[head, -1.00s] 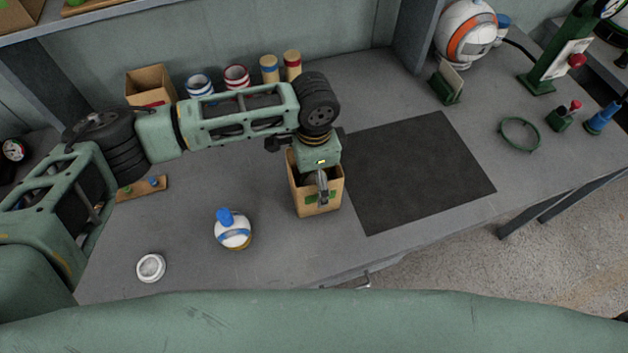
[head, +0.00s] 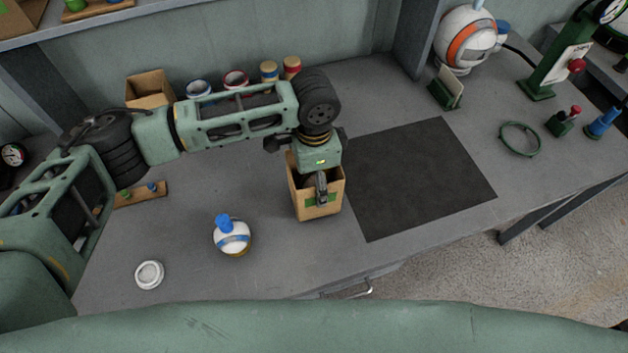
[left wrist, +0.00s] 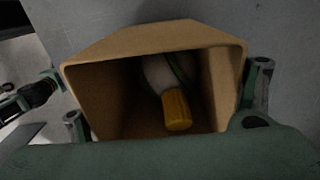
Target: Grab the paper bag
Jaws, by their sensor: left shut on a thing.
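The brown paper bag (head: 331,207) stands upright on the grey workbench, beside the left edge of the dark mat. It has a green mark on its front. My left gripper (head: 321,187) comes down over it and is shut on it. In the left wrist view the bag's open mouth (left wrist: 150,45) faces the camera, with finger parts at both sides. Whether the bag's base touches the bench is hard to tell. My right gripper is not in view.
Another open bag (head: 148,88) and several cups stand along the back wall. The dark mat (head: 420,175) on the right is clear. A green ring (head: 520,139) lies farther right.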

